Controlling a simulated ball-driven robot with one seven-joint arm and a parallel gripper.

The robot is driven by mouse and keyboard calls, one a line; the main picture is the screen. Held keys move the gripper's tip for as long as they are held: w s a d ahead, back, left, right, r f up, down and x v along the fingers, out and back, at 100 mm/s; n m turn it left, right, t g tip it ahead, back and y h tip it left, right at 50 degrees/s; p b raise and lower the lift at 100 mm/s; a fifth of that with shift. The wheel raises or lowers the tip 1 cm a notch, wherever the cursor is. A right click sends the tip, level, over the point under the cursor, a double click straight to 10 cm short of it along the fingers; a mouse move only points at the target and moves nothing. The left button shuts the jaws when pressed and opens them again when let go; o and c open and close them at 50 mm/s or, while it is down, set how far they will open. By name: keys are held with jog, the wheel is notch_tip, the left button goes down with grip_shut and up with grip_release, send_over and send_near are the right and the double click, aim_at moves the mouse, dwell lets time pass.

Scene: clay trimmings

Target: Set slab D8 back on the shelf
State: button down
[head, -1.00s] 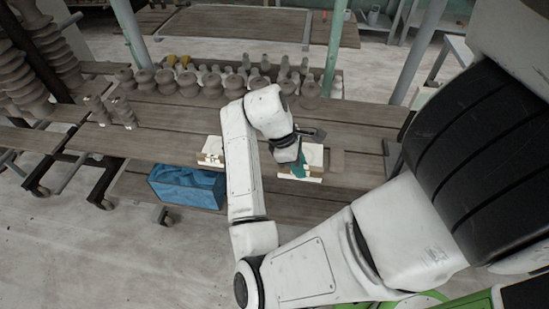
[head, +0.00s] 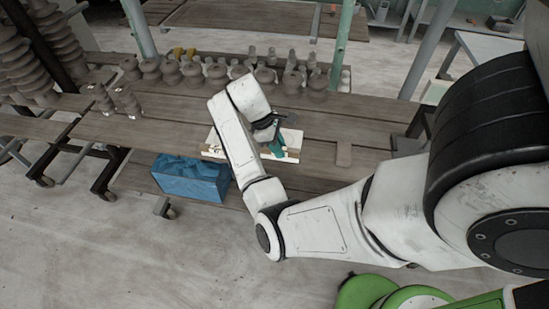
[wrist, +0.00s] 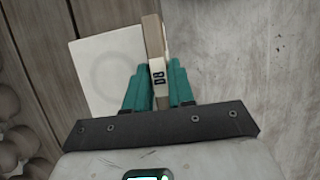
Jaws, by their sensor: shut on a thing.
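Slab D8 (wrist: 158,75) shows in the wrist view as a tan edge strip with a black D8 label. A white square face with a faint ring lies along its left side; I cannot tell for sure that they are one piece. My gripper (wrist: 160,92) is shut on the tan strip, a teal finger on each side. In the head view the white slab (head: 293,139) is at my gripper (head: 274,146), over the front of the wooden shelf (head: 375,136). I cannot tell whether it touches the boards.
Another white slab (head: 211,146) is just left, partly behind my arm. Several clay pieces (head: 265,76) line the back. Open floor lies in front.

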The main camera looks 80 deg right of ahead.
jog(key=shift+w+d+f, duration=0.35)
jog(key=shift+f, duration=0.3)
jog(key=shift+w+d+f, duration=0.3)
jog(key=shift+w+f, duration=0.1)
jog(key=shift+f, duration=0.15)
jog(key=shift+w+f+p, duration=0.1)
jog(key=shift+f+p, duration=0.4)
jog(key=shift+f, duration=1.15)
jog(key=c, duration=1)
grip_release()
jog(key=shift+o, duration=0.2)
